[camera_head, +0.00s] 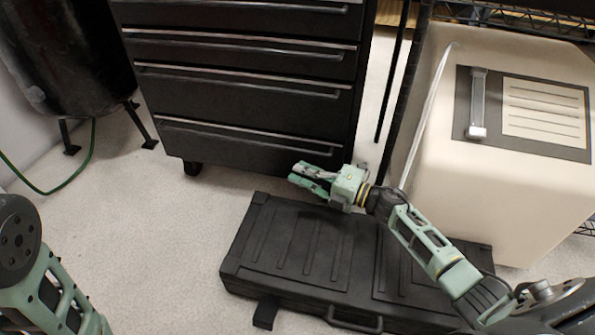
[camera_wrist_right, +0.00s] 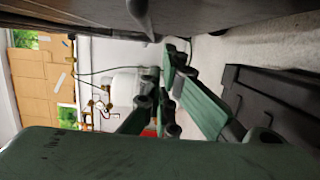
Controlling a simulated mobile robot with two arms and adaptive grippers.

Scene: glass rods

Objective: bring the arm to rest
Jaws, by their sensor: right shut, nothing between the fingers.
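My right gripper (camera_head: 297,176) is shut and empty. Its pale green arm reaches in from the lower right, and the gripper hangs above the black case, pointing left toward the drawer cabinet. The right wrist view shows its green fingers (camera_wrist_right: 172,92) close together with nothing held. Part of my left arm shows at the lower left of the head view, but its gripper is out of frame. A clear rod-like piece (camera_head: 478,101) lies on a dark panel (camera_head: 545,148) atop the cream box, well to the right of the gripper.
The black drawer cabinet (camera_head: 240,75) stands just behind the gripper. The black case (camera_head: 290,238) lies on the floor below my right arm. The cream box (camera_head: 440,150) stands to the right. A black tank (camera_head: 75,60) stands at far left. The floor (camera_head: 150,230) between is clear.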

